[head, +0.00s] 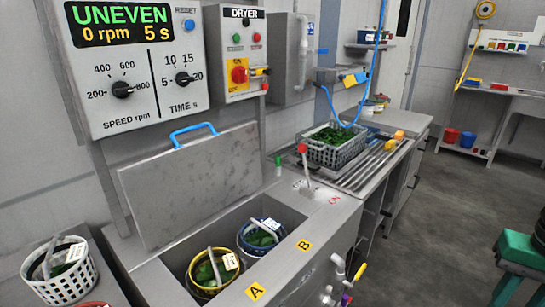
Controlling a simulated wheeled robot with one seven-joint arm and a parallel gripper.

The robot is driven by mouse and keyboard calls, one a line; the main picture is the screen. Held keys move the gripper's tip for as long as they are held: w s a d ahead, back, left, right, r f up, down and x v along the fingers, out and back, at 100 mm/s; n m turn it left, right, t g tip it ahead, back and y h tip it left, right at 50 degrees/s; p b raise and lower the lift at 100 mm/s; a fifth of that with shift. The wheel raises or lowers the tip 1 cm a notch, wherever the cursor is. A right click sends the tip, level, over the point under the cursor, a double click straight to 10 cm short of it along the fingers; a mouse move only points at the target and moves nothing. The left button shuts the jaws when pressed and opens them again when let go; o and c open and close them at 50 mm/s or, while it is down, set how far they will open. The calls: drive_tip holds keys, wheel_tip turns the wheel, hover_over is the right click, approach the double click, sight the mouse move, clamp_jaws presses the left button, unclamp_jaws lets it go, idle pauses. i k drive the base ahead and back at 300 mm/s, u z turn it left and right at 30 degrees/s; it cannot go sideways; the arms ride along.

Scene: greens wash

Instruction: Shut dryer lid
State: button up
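The dryer lid (197,185) is a grey metal plate with a blue handle (193,133) along its top edge. It stands raised, leaning back against the wall behind the dryer tub (287,208). The tub is open and holds two baskets of greens, one with a yellow rim (198,256) on the side by label A and one with a blue rim (242,238) by label B. Each has a white tag and a grey handle. The panel display (116,23) reads "UNEVEN 0 rpm 5 s". My gripper is not in view.
A white basket (88,275) with greens stands left of the dryer. A grey crate of greens (351,148) sits on the ribbed drainboard to the right. A red-topped lever (302,149) rises at the tub's back right. A green stool (519,247) stands on the right; the floor between is clear.

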sight(167, 193)
drive_tip(key=u, duration=2.2)
drive_tip(key=k, duration=0.9)
drive_tip(key=z, duration=1.15)
drive_tip(key=i, duration=0.75)
drive_tip(key=u, duration=0.05)
